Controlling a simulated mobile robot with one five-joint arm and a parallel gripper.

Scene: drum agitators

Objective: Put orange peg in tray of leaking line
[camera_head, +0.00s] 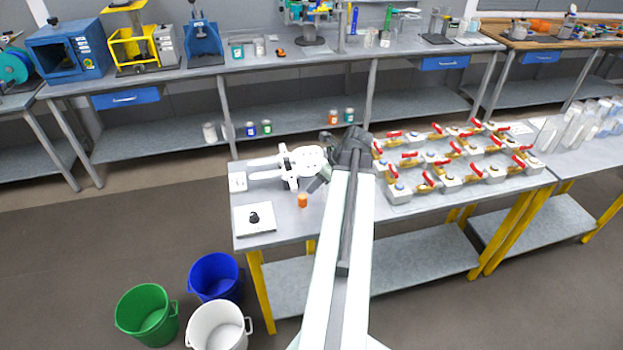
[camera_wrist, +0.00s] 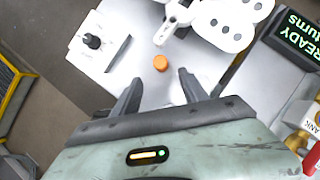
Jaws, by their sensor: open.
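The small orange peg (camera_head: 302,200) stands on the near left part of the grey workbench (camera_head: 285,228). In the wrist view the peg (camera_wrist: 160,62) lies just beyond and between the fingertips of my gripper (camera_wrist: 160,80). The gripper is open and empty, and does not touch the peg. In the head view my gripper (camera_head: 317,184) is small and partly hidden by my arm. Rows of brass valves with red handles (camera_head: 425,181) on light blocks stand on the bench to the right. I cannot tell which line leaks or make out its tray.
A white fixture (camera_head: 290,166) with a round holed plate (camera_wrist: 228,22) stands close behind the peg. A white panel with a black knob (camera_head: 254,217) lies left of it. A dark sign (camera_wrist: 298,32) with green letters is at right. Buckets (camera_head: 215,276) stand on the floor.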

